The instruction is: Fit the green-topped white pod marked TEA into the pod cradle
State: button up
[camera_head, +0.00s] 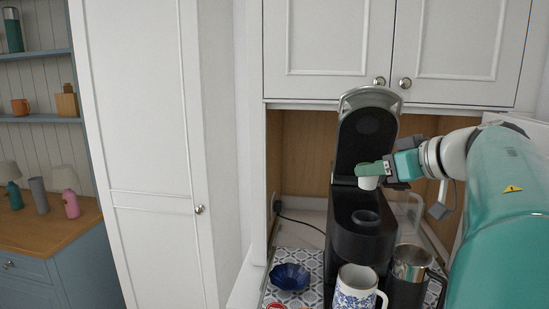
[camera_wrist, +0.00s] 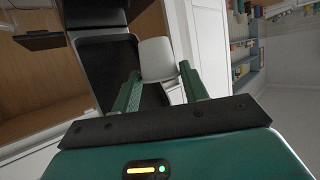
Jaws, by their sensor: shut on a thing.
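My gripper (camera_head: 369,170) is shut on a small white pod (camera_head: 367,183), held upright above the coffee machine (camera_head: 345,240). The pod also shows between the green fingers of my gripper (camera_wrist: 158,72) in the wrist view, as a plain white cup shape (camera_wrist: 157,57). Its TEA mark cannot be read, and its top is hidden or merges with the green finger. The pod cradle (camera_head: 366,218) is the round dark opening on top of the black machine, below the pod and apart from it. The machine's lid (camera_head: 368,135) stands open behind the pod.
A floral mug (camera_head: 353,290) stands in front of the machine, with a steel-and-black jug (camera_head: 409,266) at its right. A blue bowl (camera_head: 290,277) sits on the patterned mat at left. A clear tank (camera_head: 408,208) is behind right. Cupboards (camera_head: 330,45) hang above.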

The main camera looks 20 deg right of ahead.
aim_at(376, 183)
jog(key=shift+s+f, duration=0.3)
jog(key=shift+w+f, duration=0.15)
jog(key=shift+f, duration=0.55)
jog(key=shift+s+f, duration=0.2)
jog(key=shift+f, duration=0.3)
jog(key=shift+w+f, duration=0.15)
jog(key=shift+f, duration=1.15)
jog(key=shift+f, duration=1.8)
dwell(0.8)
jog(key=o, duration=1)
